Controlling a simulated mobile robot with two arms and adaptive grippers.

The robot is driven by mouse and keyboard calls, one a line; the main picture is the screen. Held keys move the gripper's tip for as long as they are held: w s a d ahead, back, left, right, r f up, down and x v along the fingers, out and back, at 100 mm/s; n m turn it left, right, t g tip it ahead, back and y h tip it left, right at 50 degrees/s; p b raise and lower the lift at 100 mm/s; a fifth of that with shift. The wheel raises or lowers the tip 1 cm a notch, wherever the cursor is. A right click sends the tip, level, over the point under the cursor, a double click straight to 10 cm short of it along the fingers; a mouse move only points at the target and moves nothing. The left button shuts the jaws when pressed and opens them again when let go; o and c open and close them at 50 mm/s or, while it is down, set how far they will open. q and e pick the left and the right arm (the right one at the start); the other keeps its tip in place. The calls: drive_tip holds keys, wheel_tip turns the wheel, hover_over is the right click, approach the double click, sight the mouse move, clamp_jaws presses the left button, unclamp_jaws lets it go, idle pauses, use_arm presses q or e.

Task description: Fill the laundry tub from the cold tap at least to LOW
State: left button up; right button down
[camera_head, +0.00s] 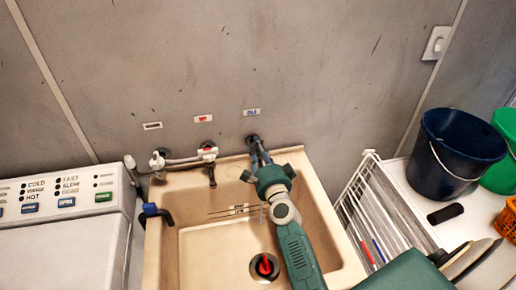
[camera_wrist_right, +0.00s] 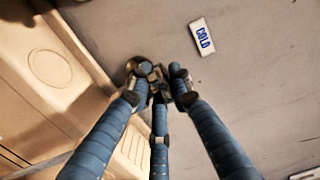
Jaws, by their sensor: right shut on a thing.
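The cold tap (camera_head: 253,138) is on the back wall under a blue-lettered label (camera_head: 252,112), which reads COLD in the right wrist view (camera_wrist_right: 202,37). My right gripper (camera_head: 257,147) reaches over the tub to this tap. In the wrist view its blue fingers (camera_wrist_right: 157,86) are shut around the tap's handle (camera_wrist_right: 153,74) and hide much of it. The beige laundry tub (camera_head: 180,250) stands below, with level marks (camera_head: 236,210) on its back inner wall, too small to read. A red plug (camera_head: 265,265) sits at the dark drain. I see no water or stream. My left gripper is not in view.
A tap with a red-marked label (camera_head: 203,118) and hoses is left of the cold tap. A washing machine (camera_head: 60,250) stands left, with a blue hooked piece (camera_head: 152,212) by the tub's rim. Right are a white rack (camera_head: 375,205) and a dark blue bucket (camera_head: 455,150).

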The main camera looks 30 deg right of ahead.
drive_tip(key=shift+d+f+n+y+b, duration=0.15)
drive_tip(key=shift+n+y+b, duration=0.4)
drive_tip(key=shift+y+b, duration=0.3)
drive_tip(key=shift+f+n+y+b, duration=0.15)
drive_tip(key=shift+n+y+b, duration=0.4)
drive_tip(key=shift+y+b, duration=0.3)
drive_tip(key=shift+n+y+b, duration=0.3)
drive_tip(key=shift+y+b, duration=0.1)
drive_tip(key=shift+r+y, duration=0.25)
drive_tip(key=shift+y, duration=0.05)
drive_tip(key=c, duration=1.5)
unclamp_jaws()
drive_tip(key=shift+c, duration=0.2)
drive_tip(key=s, duration=1.2)
drive_tip(key=shift+d, duration=0.2)
